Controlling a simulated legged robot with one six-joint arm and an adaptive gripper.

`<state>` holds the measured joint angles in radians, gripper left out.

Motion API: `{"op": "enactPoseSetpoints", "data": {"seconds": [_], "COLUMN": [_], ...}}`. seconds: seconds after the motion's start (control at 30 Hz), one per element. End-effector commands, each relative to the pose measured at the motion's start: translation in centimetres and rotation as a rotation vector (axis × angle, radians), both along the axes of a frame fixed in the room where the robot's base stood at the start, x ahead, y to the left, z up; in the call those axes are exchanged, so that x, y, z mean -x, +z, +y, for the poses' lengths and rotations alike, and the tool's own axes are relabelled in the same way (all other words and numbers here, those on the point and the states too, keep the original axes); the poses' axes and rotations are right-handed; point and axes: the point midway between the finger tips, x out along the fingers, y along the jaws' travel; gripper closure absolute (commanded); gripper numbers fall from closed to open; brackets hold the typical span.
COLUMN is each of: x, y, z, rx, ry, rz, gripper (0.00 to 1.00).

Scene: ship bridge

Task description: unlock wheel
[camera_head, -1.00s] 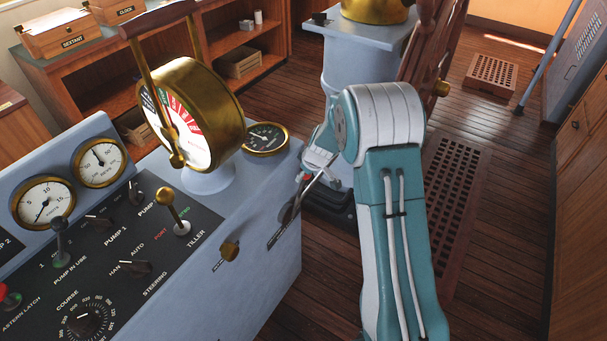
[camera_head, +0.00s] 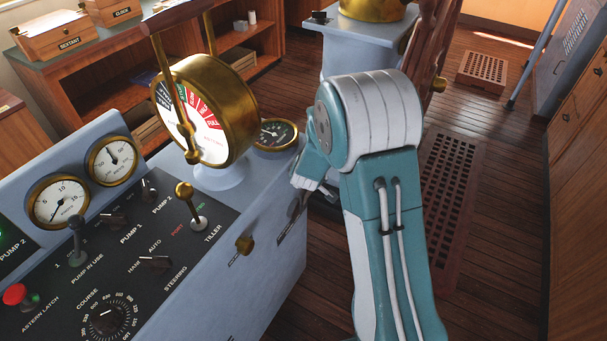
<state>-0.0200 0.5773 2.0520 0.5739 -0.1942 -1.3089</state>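The wooden ship's wheel (camera_head: 427,38) stands edge-on at the top, behind my arm, beside a blue-grey pedestal (camera_head: 352,50). My arm hides its lower part. A brass knob (camera_head: 245,244) sticks out of the console's right side face, with a small dark label below it. A dark plate (camera_head: 290,224) is on the same face, further back. My gripper (camera_head: 297,203) is low beside that face, close to the plate. It is small and mostly hidden by my arm, so I cannot tell its opening, any contact or any hold. No lock on the wheel can be made out.
The console (camera_head: 262,205) fills the left, with a brass telegraph (camera_head: 240,112), a brass-knobbed tiller lever (camera_head: 190,205), gauges and switches. Shelves (camera_head: 250,75) stand behind. Floor gratings (camera_head: 455,200) lie to the right. Open plank floor lies between the gratings and the wooden cabinets (camera_head: 578,200).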

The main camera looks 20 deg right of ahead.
Motion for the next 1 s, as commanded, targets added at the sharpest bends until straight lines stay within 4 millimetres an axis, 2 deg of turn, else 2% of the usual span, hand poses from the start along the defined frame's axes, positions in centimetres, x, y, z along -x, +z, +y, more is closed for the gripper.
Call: {"op": "enactPoseSetpoints", "data": {"seconds": [0.03, 0.5, 1.0], "x": [0.8, 4.7, 6.8], "y": [-0.4, -1.4, -2.7], "z": [0.2, 4.0, 5.8], "rx": [0.02, 0.283, 0.446], "ry": [-0.002, 0.001, -0.007], "rz": [-0.008, -0.267, -0.431], "gripper": [1.0, 1.0, 1.0]}}
